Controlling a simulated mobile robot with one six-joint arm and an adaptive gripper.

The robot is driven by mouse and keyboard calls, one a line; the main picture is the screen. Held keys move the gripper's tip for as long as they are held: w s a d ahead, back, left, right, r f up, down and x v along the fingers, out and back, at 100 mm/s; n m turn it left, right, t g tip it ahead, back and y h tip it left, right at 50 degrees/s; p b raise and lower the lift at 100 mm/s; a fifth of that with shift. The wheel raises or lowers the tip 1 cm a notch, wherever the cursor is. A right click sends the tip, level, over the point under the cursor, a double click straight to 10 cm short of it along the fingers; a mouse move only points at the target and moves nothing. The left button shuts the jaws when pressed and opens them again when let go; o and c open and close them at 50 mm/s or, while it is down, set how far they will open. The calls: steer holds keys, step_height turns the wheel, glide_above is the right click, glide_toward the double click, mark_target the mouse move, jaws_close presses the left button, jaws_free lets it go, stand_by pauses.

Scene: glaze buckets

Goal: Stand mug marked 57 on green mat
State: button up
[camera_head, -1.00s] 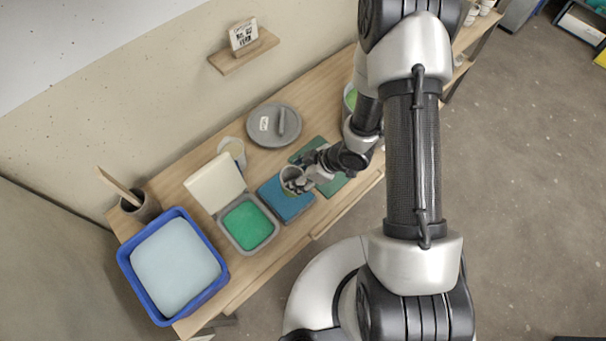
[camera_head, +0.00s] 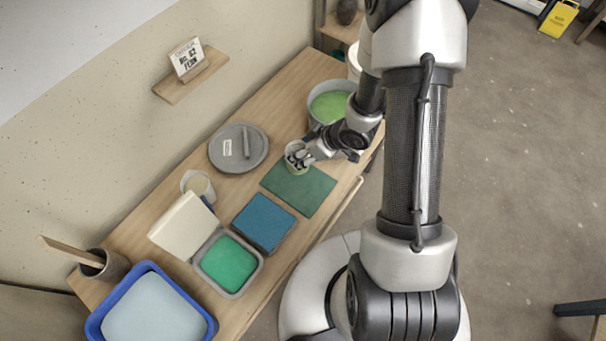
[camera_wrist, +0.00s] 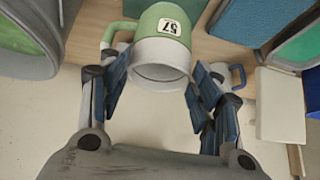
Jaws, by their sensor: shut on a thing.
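The mug marked 57 (camera_wrist: 162,40) has a green lower body, a pale upper part and a green handle. Its label is upside down in the wrist view, with its open rim towards the camera. My gripper (camera_wrist: 155,85) is shut on it, one finger each side. In the head view the mug (camera_head: 296,157) and my gripper (camera_head: 303,157) are at the upper edge of the dark green mat (camera_head: 305,193). The mug looks roughly upright. I cannot tell whether it touches the mat or hangs above it.
A bucket of light green glaze (camera_head: 328,103) stands close behind the gripper. A grey disc (camera_head: 225,158), a cup with a blue handle (camera_head: 196,184), a blue mat or tray (camera_head: 264,222) and a green-filled tray (camera_head: 229,264) lie leftward. Most of the green mat is bare.

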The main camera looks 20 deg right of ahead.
mark_target(307, 168)
step_height(307, 168, down, 11)
steer(key=b, duration=0.4)
steer(key=shift+r, duration=0.2)
steer(key=shift+f, duration=0.2)
steer(key=o, duration=1.7)
